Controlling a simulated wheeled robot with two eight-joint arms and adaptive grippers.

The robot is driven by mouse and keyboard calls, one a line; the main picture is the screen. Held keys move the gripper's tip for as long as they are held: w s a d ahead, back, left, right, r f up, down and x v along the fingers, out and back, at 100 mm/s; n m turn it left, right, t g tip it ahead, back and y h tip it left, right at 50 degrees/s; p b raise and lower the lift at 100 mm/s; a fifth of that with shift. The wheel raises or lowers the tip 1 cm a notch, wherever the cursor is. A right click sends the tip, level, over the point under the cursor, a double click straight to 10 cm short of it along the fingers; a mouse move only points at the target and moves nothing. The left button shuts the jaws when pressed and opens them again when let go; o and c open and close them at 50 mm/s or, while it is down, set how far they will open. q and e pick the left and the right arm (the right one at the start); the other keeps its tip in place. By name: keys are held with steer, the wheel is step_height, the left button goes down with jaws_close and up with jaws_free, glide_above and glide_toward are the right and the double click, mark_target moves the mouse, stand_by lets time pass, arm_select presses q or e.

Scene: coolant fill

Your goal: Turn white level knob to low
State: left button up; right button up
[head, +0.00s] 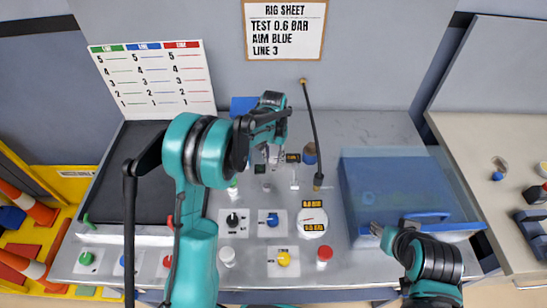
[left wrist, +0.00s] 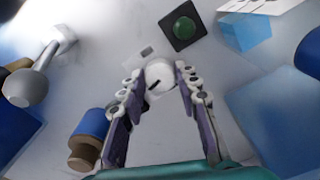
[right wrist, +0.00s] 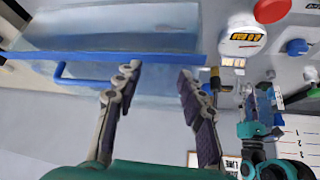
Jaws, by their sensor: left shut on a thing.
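The white level knob (left wrist: 160,74) shows between the fingertips of my left gripper (left wrist: 158,80) in the left wrist view, with a dark pointer mark on its lower left side. The fingers are closed against its sides. In the head view my left gripper (head: 272,150) reaches down at the back of the grey bench and mostly hides the knob. My right gripper (right wrist: 160,75) is open and empty. In the head view it (head: 378,230) is at the front of a translucent blue box, close to its blue handle (right wrist: 85,82).
The translucent blue box (head: 395,190) stands right of the panel. A black knob (head: 232,220), blue knob (head: 272,219), yellow knob (head: 283,259), red button (head: 324,253) and gauge (head: 312,224) are in front of the left gripper. A thin upright rod (head: 313,130) stands close to its right.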

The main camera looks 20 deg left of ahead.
mark_target(274, 159)
arm_select(q)
steer(key=shift+n, duration=0.9)
steer(key=o, duration=1.2)
steer(key=shift+c, duration=0.2)
steer(key=shift+r, duration=0.1)
step_height(274, 159, up, 12)
